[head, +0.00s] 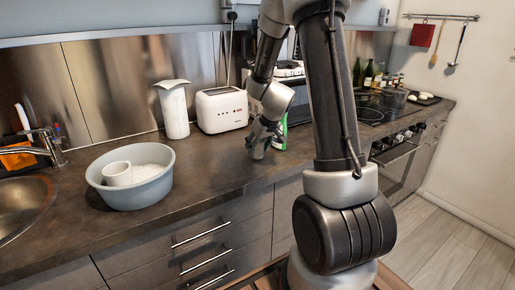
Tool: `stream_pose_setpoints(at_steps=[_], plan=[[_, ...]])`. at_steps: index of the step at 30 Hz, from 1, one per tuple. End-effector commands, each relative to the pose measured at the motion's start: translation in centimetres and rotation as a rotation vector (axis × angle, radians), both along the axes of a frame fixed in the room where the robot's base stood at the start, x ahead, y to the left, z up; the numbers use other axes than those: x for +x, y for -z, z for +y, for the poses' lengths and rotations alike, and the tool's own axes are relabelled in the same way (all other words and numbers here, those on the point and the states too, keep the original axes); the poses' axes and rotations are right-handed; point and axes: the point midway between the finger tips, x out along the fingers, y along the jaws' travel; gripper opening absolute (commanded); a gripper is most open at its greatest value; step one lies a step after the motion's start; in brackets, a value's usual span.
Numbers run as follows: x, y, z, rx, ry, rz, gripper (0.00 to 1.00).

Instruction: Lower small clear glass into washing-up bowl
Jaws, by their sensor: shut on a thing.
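The washing-up bowl (150,194) is a round grey-blue basin on the dark worktop at the left. A white mug (118,174) stands inside it at the left, beside white foam or suds. My gripper (261,141) points down over the worktop to the right of the bowl, well apart from it. It is shut on the small clear glass (258,153), which shows only faintly between the fingers, close to the worktop. I cannot tell whether the glass touches the surface.
A white toaster (222,110) and a white jug (173,109) stand behind, near the wall. A green container (281,134) is just right of my gripper. The sink tap (48,147) is left of the bowl. Worktop between bowl and gripper is clear.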

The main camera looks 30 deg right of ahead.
Motion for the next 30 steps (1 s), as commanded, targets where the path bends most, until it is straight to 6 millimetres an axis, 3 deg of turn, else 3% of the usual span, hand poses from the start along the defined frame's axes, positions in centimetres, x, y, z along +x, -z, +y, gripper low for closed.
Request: stream_pose_setpoints(at_steps=[9,17,30], plan=[[0.1,-6.3,0.0,-0.002,-0.002,-0.006,0.21],[0.1,-9.7,0.9,-0.002,-0.004,-0.002,0.21],[0.5,-13.3,9.1,-0.002,-0.007,-0.003,0.21]])
